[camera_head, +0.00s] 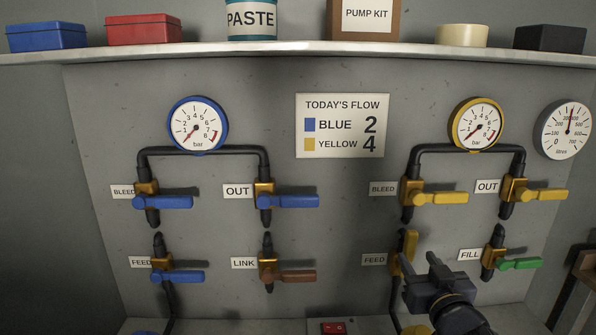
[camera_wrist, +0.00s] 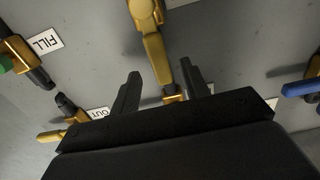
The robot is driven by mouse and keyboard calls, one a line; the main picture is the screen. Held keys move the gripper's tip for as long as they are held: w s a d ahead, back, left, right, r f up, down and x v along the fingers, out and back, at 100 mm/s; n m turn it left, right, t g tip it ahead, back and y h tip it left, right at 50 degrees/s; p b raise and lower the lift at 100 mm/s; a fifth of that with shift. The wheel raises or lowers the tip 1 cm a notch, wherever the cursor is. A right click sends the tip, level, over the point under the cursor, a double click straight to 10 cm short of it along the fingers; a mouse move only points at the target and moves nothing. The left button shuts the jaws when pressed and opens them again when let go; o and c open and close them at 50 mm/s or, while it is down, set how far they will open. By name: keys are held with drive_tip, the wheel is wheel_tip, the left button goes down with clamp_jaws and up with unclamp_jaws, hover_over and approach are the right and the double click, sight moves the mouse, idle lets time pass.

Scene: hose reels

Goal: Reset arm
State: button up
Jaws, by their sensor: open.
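My gripper (camera_head: 420,260) is at the lower right of the panel, in front of and just right of the yellow FEED valve's lever (camera_head: 410,243). That lever stands upright, while the yellow BLEED lever (camera_head: 440,198) and yellow OUT lever (camera_head: 540,194) point right. In the wrist view, which is upside down, my gripper (camera_wrist: 160,78) is open and empty. The FEED lever (camera_wrist: 156,56) reaches toward the gap between the fingers; I cannot tell whether it touches them.
Blue levers, such as blue OUT (camera_head: 290,201), a brown LINK lever (camera_head: 292,276) and a green FILL lever (camera_head: 521,264) all point right. The yellow gauge (camera_head: 477,124) and blue gauge (camera_head: 197,125) have needles toward lower left. A shelf (camera_head: 280,48) crosses above.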

sight(416, 249)
drive_tip(key=w, duration=0.6)
drive_tip(key=shift+a, duration=0.1)
drive_tip(key=shift+d+r+m+p, duration=0.15)
drive_tip(key=shift+d+m+p, duration=0.1)
drive_tip(key=shift+m+p, duration=0.15)
drive_tip(key=shift+s+d+m+p, duration=0.1)
drive_tip(key=shift+d+m+p, duration=0.25)
drive_tip(key=shift+m, duration=0.15)
